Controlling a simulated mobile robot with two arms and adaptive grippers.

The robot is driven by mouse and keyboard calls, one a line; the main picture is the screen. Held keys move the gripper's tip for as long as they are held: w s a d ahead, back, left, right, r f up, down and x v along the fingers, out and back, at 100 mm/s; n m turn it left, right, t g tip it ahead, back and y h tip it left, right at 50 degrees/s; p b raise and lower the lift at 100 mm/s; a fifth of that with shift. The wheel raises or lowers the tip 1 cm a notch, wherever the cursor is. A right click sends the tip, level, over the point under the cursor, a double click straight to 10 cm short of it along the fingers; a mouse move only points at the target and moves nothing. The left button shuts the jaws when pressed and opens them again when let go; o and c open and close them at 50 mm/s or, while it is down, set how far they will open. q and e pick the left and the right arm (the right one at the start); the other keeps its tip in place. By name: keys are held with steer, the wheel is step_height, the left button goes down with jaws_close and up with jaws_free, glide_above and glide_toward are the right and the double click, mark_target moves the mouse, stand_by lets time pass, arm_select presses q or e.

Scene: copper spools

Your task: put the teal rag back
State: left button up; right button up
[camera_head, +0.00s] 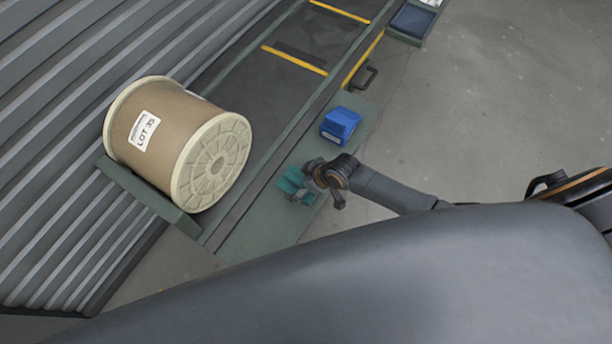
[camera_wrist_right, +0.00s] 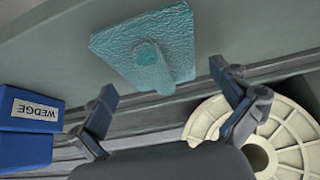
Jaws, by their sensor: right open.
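The teal rag (camera_head: 290,180) lies on the green side ledge (camera_head: 262,222) in the head view, partly hidden by my right gripper (camera_head: 306,180). In the right wrist view the rag (camera_wrist_right: 172,30) is a flat, crinkled piece with a raised fold in its middle. My right gripper (camera_wrist_right: 164,84) is open, with its two fingers spread apart on either side below the rag. Nothing is between the fingers. I cannot tell how far above the ledge they are. My left gripper is not in view.
A blue bin (camera_head: 412,20) is at the far end.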

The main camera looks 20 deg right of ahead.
steer(key=p+v, duration=0.2)
steer(key=v, duration=1)
steer(key=shift+f, duration=0.1)
steer(key=s+d+f+m+h, duration=0.2)
steer(key=s+d+f, duration=0.2)
steer(key=f, duration=0.6)
steer(key=s+d+f+m+h, duration=0.1)
steer(key=s+d+f+m, duration=0.3)
steer(key=f, duration=0.6)
steer(key=s+f+g, duration=0.1)
steer(key=s+f, duration=0.3)
steer(key=s, duration=0.4)
steer(key=s+a+f+g, duration=0.1)
steer(key=s+f, duration=0.3)
steer(key=s, duration=0.4)
steer(key=s+a+f+g+h, duration=0.1)
steer(key=s+f+g, duration=0.1)
steer(key=s, duration=0.6)
steer(key=shift+s+f+n, duration=0.15)
steer(key=shift+f+n, duration=0.25)
steer(key=shift+f, duration=0.5)
